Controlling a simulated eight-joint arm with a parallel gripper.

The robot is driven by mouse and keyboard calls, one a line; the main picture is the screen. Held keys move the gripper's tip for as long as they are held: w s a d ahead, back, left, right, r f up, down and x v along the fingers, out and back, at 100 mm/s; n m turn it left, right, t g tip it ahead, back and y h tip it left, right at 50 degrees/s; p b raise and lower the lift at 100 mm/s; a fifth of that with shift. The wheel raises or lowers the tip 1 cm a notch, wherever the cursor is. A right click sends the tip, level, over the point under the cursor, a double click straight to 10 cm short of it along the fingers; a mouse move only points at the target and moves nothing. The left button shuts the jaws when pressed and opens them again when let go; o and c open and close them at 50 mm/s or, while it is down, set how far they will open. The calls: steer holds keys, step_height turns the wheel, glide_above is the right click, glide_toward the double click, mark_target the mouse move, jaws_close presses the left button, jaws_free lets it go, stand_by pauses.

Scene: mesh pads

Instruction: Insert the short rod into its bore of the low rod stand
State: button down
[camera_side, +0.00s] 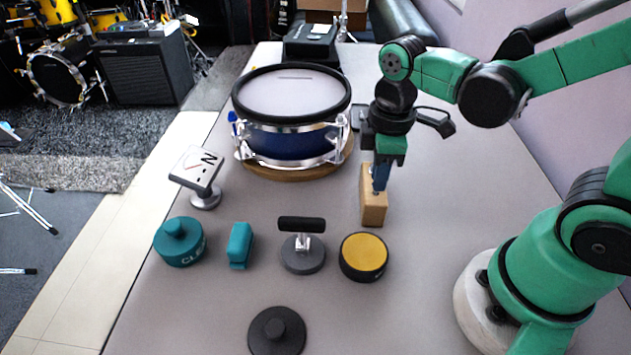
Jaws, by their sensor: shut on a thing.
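My gripper (380,186) points down at the right of the table, its fingers at the upper part of a tan wooden block. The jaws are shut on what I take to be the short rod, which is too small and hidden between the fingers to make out. The bore is not visible, so I cannot tell how the rod lies relative to it.
A blue drum (285,140) stands on a wooden board behind the block.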

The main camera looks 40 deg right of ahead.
steer(key=c, duration=0.8)
jaws_free()
steer(key=shift+r, duration=2.8)
steer(key=m+t, duration=0.1)
steer(key=m, duration=0.1)
steer(key=w+m+t, duration=0.1)
steer(key=t, duration=0.1)
steer(key=shift+d+m, duration=0.2)
steer(key=shift+m, duration=0.2)
steer(key=m+t, duration=0.1)
steer(key=w+m+t, duration=0.1)
steer(key=m, duration=0.1)
steer(key=r+m+t, duration=0.1)
steer(key=m+t, duration=0.1)
steer(key=shift+w+d, duration=0.25)
steer(key=shift+d, duration=0.05)
